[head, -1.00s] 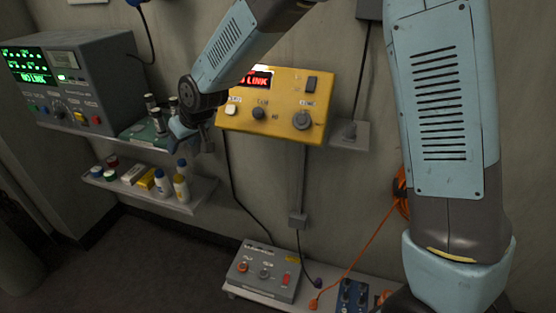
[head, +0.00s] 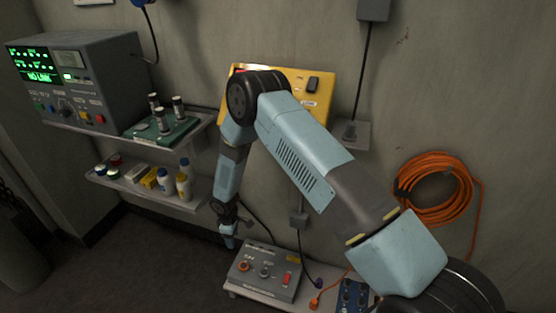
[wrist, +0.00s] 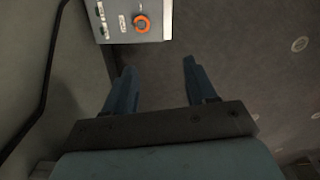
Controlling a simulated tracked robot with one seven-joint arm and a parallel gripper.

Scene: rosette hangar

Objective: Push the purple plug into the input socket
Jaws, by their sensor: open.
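The purple plug (head: 318,284) lies on the low shelf, just right of a grey box (head: 262,285), with a dark cable at it. The box's face has an orange-ringed socket (head: 244,266), a grey round fitting (head: 265,271) and a red switch (head: 287,279). Their labels are too small to read, so I cannot tell which is the input socket. My gripper (head: 228,238) hangs pointing down, left of and above the box. In the wrist view my gripper (wrist: 158,68) is open and empty, and the orange-ringed socket (wrist: 141,22) shows beyond its fingers. The plug is not visible there.
An orange plug (head: 315,302) and a blue panel (head: 353,294) sit right of the box. A yellow panel (head: 321,98) is on the wall behind my arm. Shelves with bottles (head: 183,185) stand left. An orange cable coil (head: 437,190) hangs right.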

